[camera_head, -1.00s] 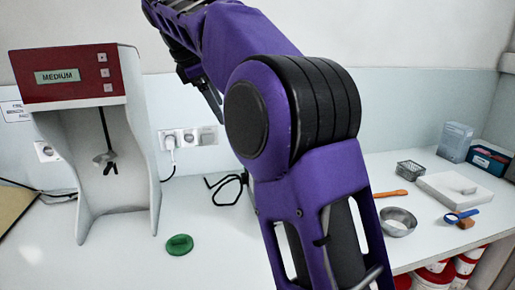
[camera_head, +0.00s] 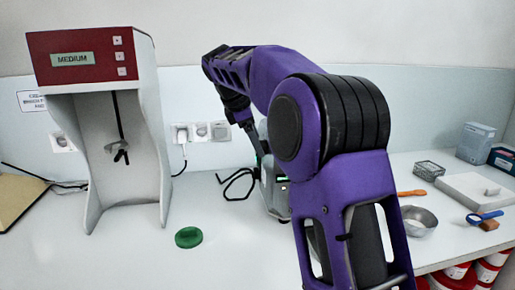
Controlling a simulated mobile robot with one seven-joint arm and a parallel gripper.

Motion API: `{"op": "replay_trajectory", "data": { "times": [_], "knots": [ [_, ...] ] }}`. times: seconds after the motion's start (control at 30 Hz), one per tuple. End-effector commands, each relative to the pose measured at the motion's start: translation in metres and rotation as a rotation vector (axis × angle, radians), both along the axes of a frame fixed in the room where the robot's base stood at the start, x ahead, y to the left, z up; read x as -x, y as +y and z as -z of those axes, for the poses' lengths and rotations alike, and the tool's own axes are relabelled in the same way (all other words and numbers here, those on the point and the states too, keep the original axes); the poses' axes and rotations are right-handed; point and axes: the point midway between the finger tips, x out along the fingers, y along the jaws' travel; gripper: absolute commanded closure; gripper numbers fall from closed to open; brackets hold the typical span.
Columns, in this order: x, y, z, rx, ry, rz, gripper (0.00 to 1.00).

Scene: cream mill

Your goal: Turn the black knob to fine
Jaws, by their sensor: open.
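A grey machine (camera_head: 272,192) with a small lit display (camera_head: 282,179) stands on the bench, largely hidden behind my arm. I cannot make out a black knob or a "fine" mark; they may be behind the arm. My gripper (camera_head: 256,143) points down just above and behind the grey machine's top, partly covered by my purple arm. Its jaws are open and show small and dark. Whether it touches the machine cannot be told. A red-topped stirrer (camera_head: 92,92) at the left shows "MEDIUM" on its display (camera_head: 72,59).
A green lid (camera_head: 188,237) lies on the white bench (camera_head: 130,260). To the right are a metal bowl (camera_head: 419,219), an orange tool (camera_head: 411,193), a wire basket (camera_head: 429,170) and a white scale (camera_head: 470,188). The front-left bench is clear.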

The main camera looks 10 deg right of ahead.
Motion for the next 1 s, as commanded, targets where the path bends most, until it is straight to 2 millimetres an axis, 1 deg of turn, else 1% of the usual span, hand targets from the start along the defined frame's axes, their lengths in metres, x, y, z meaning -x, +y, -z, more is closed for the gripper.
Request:
{"op": "replay_trajectory", "data": {
  "times": [0.03, 0.13, 0.43, 0.47, 0.5, 0.67, 0.7, 0.77, 0.9, 1.0],
  "knots": [
    [-0.0016, -0.0022, 0.0060, 0.000, 0.001, 0.000, 0.19],
    [-0.0033, -0.0044, 0.0112, 0.000, 0.001, -0.001, 0.19],
    [-0.0042, -0.0054, 0.0127, 0.000, 0.000, 0.000, 0.19],
    [-0.0042, -0.0053, 0.0126, 0.000, 0.000, 0.000, 0.20],
    [-0.0042, -0.0053, 0.0126, 0.000, 0.000, 0.000, 0.28],
    [-0.0041, -0.0052, 0.0124, 0.000, 0.000, 0.000, 0.56],
    [-0.0041, -0.0053, 0.0124, 0.000, 0.000, 0.000, 0.64],
    [-0.0041, -0.0053, 0.0123, 0.000, 0.000, 0.000, 0.74],
    [-0.0041, -0.0053, 0.0123, 0.000, 0.000, 0.000, 0.99],
    [-0.0040, -0.0052, 0.0124, 0.000, 0.000, 0.000, 1.00]
  ]
}}
